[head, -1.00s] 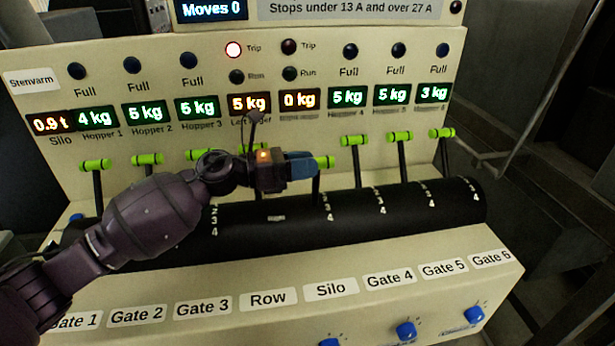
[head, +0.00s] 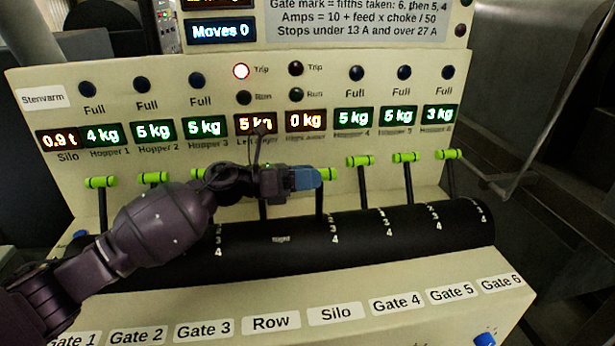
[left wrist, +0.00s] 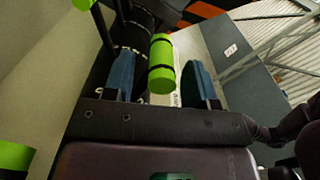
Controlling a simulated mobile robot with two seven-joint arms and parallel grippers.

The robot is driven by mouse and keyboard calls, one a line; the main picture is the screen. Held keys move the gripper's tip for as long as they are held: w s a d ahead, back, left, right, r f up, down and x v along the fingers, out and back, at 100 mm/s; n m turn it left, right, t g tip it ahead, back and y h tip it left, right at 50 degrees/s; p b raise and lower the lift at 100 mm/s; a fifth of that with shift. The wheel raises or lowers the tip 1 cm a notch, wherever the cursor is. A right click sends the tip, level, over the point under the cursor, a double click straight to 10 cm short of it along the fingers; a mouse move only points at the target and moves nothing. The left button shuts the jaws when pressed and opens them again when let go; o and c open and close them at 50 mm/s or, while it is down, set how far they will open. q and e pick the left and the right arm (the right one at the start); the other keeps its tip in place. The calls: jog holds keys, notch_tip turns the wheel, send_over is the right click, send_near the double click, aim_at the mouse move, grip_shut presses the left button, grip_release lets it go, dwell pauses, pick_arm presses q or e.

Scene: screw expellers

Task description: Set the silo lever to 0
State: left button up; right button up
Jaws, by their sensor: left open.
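The silo lever has a dark stem (head: 320,202) rising from the black drum above the "Silo" label (head: 336,314). Its green handle (head: 330,174) shows just past my left gripper's tip in the head view, partly hidden by it. My left gripper (head: 308,179) is open, with blue fingers. In the left wrist view a green handle (left wrist: 161,65) with black bands lies between the two spread fingers (left wrist: 162,80), with a gap visible on each side. The lever's exact mark on the drum scale is hard to read. My right gripper is out of view.
Gate levers stand on both sides: the Gate 4 handle (head: 360,160) is close on the right, and other green handles (head: 155,177) are to the left, partly behind my arm. The panel (head: 200,225) rises behind.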

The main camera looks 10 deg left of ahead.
pick_arm(q)
jog(key=v, duration=1)
jog(key=shift+s+a+b, duration=0.15)
jog(key=shift+a+b, duration=0.25)
jog(key=shift+b, duration=0.05)
jog(key=shift+c, duration=0.3)
